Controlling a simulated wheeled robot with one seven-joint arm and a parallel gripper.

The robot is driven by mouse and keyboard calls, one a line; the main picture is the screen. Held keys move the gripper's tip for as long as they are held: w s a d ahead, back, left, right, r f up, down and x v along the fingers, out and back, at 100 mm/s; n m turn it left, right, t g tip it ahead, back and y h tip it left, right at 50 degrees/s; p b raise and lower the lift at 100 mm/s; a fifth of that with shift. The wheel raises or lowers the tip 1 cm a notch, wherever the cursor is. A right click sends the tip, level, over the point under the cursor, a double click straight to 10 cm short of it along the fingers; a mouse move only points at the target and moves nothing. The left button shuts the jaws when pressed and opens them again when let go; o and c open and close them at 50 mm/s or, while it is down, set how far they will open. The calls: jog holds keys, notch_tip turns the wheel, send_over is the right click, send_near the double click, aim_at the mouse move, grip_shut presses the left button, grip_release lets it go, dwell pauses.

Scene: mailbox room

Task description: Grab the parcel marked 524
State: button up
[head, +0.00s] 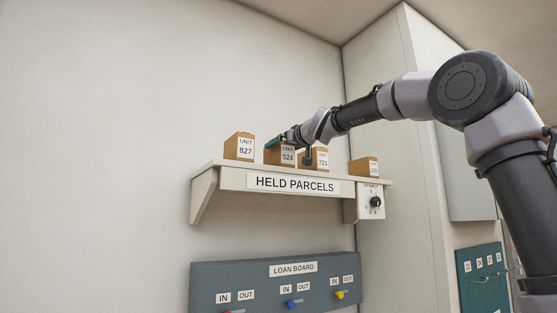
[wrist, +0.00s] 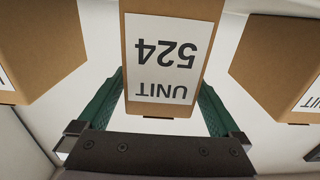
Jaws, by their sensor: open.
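The parcel marked 524 (head: 281,160) is a brown box with a white label reading UNIT 524. It stands on the HELD PARCELS shelf (head: 208,183), between the 827 and 721 parcels. In the wrist view the 524 parcel (wrist: 166,107) shows upside down, with its lower part between the two green fingers. My gripper (wrist: 160,105) is open, with one finger on each side of this parcel. A narrow gap seems to show on each side; contact is not clear. In the head view my gripper (head: 283,141) is at the parcel's top and partly hidden.
The 827 parcel (head: 239,147) stands to the left and the 721 parcel (head: 321,160) close to the right. Another small parcel (head: 364,167) sits at the shelf's right end, above a dial box (head: 371,202). A loan board (head: 275,290) is on the wall below.

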jog(key=shift+x, duration=0.95)
jog(key=c, duration=1.5)
grip_shut()
jog(key=shift+r, duration=0.1)
